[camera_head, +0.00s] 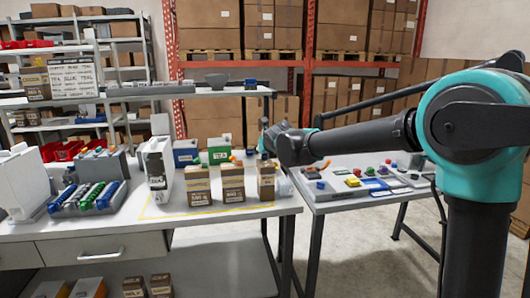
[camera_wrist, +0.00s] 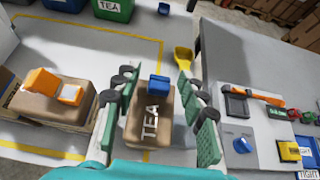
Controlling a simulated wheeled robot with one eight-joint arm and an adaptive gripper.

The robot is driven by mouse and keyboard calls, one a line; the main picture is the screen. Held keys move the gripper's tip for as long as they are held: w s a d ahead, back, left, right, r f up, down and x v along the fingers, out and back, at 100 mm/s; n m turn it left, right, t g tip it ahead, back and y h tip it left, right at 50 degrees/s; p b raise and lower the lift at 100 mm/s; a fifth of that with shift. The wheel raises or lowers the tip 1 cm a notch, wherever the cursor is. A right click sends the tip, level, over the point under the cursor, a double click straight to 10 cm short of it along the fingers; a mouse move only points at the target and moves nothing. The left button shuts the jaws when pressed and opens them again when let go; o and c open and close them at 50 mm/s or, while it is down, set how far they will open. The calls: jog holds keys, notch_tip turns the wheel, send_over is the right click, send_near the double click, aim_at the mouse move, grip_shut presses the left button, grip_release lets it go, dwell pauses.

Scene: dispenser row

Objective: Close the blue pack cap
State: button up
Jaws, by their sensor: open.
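A brown pack with a white TEA label (camera_wrist: 155,122) stands between the two fingers of my gripper (camera_wrist: 157,104) in the wrist view. A blue cap (camera_wrist: 159,84) sits at the far end of its top; I cannot tell whether it is fully closed. The green finger pads are apart on either side of the pack. In the head view this looks like the rightmost brown pack (camera_head: 266,182), below my gripper (camera_head: 268,143), whose fingers are unclear there.
A brown pack with an orange cap tipped open (camera_wrist: 58,88) stands close to the left. Green (camera_wrist: 113,9) and blue bins (camera_head: 185,153) are behind. A yellow scoop (camera_wrist: 183,58) lies near the table edge. A second table (camera_head: 365,185) with small items stands to the right.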

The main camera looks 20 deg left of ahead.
jog(key=v, duration=1.1)
jog(key=shift+s+d+r, duration=0.15)
jog(key=shift+s+d, duration=0.05)
jog(key=shift+s, duration=0.15)
